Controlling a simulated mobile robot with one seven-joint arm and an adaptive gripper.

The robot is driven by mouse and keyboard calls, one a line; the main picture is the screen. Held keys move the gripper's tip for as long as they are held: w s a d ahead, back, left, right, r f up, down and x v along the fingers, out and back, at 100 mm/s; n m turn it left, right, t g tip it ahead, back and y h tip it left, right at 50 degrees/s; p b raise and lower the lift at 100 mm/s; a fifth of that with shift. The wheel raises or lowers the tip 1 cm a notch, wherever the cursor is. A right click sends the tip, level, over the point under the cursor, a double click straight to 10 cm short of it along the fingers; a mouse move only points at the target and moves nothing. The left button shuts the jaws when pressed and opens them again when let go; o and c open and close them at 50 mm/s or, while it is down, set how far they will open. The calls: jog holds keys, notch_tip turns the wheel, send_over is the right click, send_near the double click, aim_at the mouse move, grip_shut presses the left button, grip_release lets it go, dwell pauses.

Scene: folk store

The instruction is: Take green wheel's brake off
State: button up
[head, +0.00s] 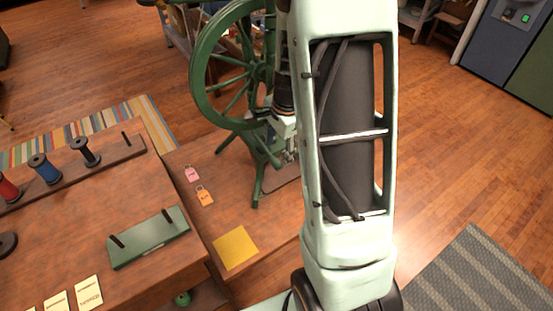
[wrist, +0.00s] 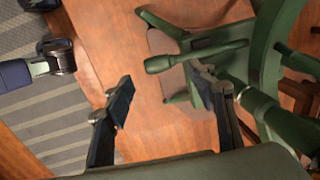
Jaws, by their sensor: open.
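The green spinning wheel (head: 200,75) stands on splayed green legs on the wooden platform, left of my arm. My gripper (head: 278,128) is at its right side, mostly hidden by my arm. In the wrist view, my gripper (wrist: 160,84) is open, with its dark fingers wide apart and nothing between them. A green, club-shaped peg (wrist: 195,55) extends across just beyond the right fingertip; I cannot tell if they touch. It may be the brake, but the views do not make this certain. Green wheel parts (wrist: 275,60) fill the right of the wrist view.
A wooden table (head: 60,230) at left holds a spool rack (head: 115,152), a green holder (head: 150,240) and cards (head: 88,292). Pink (head: 192,174) and orange (head: 205,197) tags and a yellow sheet (head: 235,249) lie on the platform. Floor at right is open near a grey striped rug (head: 470,275).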

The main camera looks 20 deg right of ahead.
aim_at(276, 161)
jog(key=f, duration=0.3)
jog(key=w+f, duration=0.1)
jog(key=f, duration=0.1)
jog(key=shift+b, duration=0.3)
jog(key=shift+s, duration=0.1)
jog(key=shift+r, duration=0.1)
grip_shut()
